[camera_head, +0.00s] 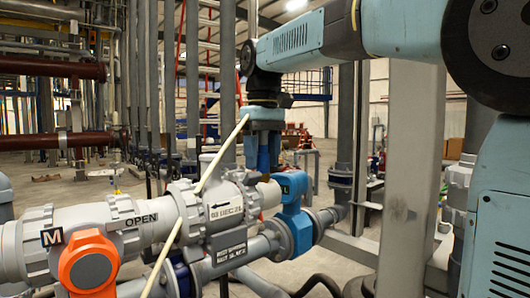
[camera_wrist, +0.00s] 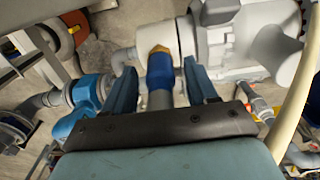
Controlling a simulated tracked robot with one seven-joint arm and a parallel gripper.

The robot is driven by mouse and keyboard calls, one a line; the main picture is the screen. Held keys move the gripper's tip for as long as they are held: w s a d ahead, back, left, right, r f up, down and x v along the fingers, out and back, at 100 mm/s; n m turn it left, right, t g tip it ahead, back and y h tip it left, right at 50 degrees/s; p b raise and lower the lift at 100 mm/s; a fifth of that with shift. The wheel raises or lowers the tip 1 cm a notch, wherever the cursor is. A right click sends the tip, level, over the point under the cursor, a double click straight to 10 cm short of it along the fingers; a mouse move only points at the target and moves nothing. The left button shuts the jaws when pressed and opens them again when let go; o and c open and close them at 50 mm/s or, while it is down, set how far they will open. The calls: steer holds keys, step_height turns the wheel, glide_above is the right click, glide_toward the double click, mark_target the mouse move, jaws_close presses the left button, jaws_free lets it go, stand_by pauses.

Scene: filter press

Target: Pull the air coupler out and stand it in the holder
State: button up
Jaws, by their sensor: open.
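A blue sleeve with a brass-coloured hex end, which looks like the air coupler (camera_wrist: 160,70), sits between my gripper's fingers in the wrist view. A grey stem shows below the sleeve. My gripper (camera_wrist: 159,80) is open, with one blue finger on each side and a visible gap to the sleeve. In the head view my gripper (camera_head: 262,152) points down above the pipework, behind the white valve body; the coupler cannot be made out clearly there. I cannot identify the holder in either view.
A white pipe with an orange knob (camera_head: 88,264) runs across the front left. A blue valve (camera_head: 294,215) stands just right of and below my gripper. A pale thin hose (camera_head: 207,178) slants across the pipes. A grey post (camera_head: 408,150) stands at right.

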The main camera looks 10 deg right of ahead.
steer(key=shift+s+f, duration=0.1)
steer(key=shift+f, duration=0.4)
steer(key=shift+c, duration=0.4)
steer(key=shift+a, duration=0.1)
jaws_close()
steer(key=shift+r, duration=0.25)
steer(key=shift+a+r, duration=0.1)
steer(key=shift+r, duration=2.85)
